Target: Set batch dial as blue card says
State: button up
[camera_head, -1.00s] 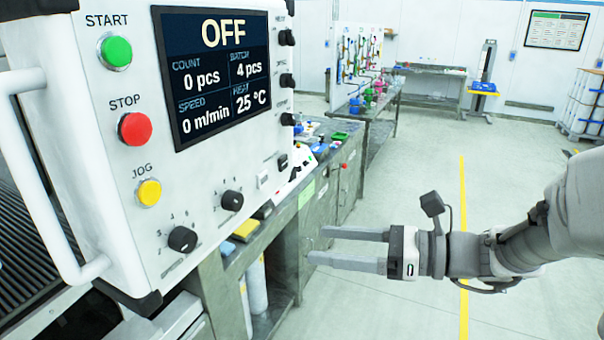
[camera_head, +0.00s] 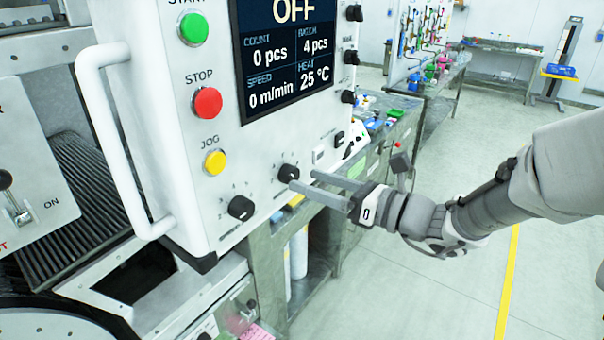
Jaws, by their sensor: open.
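The control panel (camera_head: 215,130) is a white box with a dark screen (camera_head: 285,60) reading OFF, count 0 pcs, batch 4 pcs, speed 0 m/min and heat 25 °C. Two black dials sit low on its face: a left dial (camera_head: 241,208) with small numbers around it and a right dial (camera_head: 288,173). Their labels are too small to read, so I cannot tell which is the batch dial. My gripper (camera_head: 302,183) is open and empty, its fingertips close to the right dial; I cannot tell if they touch. I see no blue card.
Green START (camera_head: 193,28), red STOP (camera_head: 207,103) and yellow JOG (camera_head: 215,162) buttons line the panel's left side, beside a white handle (camera_head: 118,140). More black knobs (camera_head: 351,57) are on the right edge. A cluttered bench stands behind; the floor at right is clear.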

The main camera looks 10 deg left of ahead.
aim_at(290, 175)
jog(key=shift+x, duration=1.45)
jog(key=shift+c, duration=0.2)
grip_shut()
